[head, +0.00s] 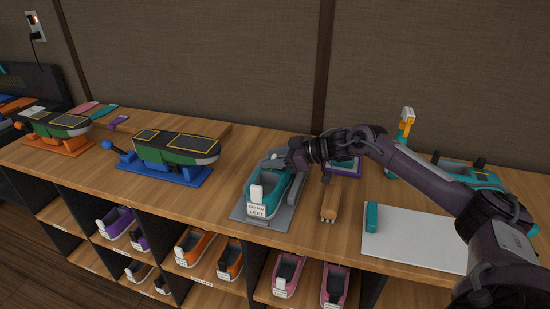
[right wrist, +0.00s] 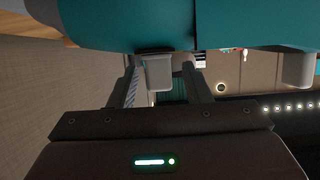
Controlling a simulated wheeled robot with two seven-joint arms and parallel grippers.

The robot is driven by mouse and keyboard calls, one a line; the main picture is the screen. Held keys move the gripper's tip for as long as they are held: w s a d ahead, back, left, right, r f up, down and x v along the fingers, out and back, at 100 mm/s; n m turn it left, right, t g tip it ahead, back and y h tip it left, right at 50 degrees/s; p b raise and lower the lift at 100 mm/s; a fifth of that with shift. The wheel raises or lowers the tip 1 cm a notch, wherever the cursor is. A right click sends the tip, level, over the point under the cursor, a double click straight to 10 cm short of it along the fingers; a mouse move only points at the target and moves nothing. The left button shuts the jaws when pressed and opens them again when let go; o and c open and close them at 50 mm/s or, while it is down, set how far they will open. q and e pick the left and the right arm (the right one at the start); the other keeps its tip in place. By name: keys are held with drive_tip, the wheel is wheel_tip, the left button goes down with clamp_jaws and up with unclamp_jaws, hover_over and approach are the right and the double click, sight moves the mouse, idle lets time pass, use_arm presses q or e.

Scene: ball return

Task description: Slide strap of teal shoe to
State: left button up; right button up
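The teal shoe (head: 251,205) stands on a grey plate (head: 278,221) near the front edge of the bench, with a white label at its front end. A pale grey piece, perhaps its strap, crosses near its far end (head: 272,161). My right gripper (head: 280,160) is over that far end and partly hides it. In the right wrist view, the fingers (right wrist: 162,78) stand apart on either side of a small light grey block (right wrist: 159,73), with apparent gaps. Teal surface (right wrist: 120,25) fills the top of that view. My left gripper is not in view.
Right of the shoe are a wooden-handled brush (head: 329,204) and a white board (head: 415,240) with a teal block (head: 372,217). A green device on a blue base (head: 175,150) stands left. Purple, orange and pink shoes (head: 287,275) fill cubbies below.

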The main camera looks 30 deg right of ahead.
drive_tip(key=shift+s+d, duration=0.1)
drive_tip(key=shift+s+d, duration=0.2)
drive_tip(key=shift+d, duration=0.05)
drive_tip(key=v, duration=0.5)
drive_tip(key=shift+s+b, duration=0.15)
drive_tip(key=shift+b, duration=0.25)
drive_tip(key=shift+v, duration=0.8)
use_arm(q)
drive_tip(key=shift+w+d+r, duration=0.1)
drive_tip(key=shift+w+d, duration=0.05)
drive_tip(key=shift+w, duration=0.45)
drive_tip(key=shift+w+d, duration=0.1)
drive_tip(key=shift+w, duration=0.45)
use_arm(e)
drive_tip(key=shift+r, duration=0.25)
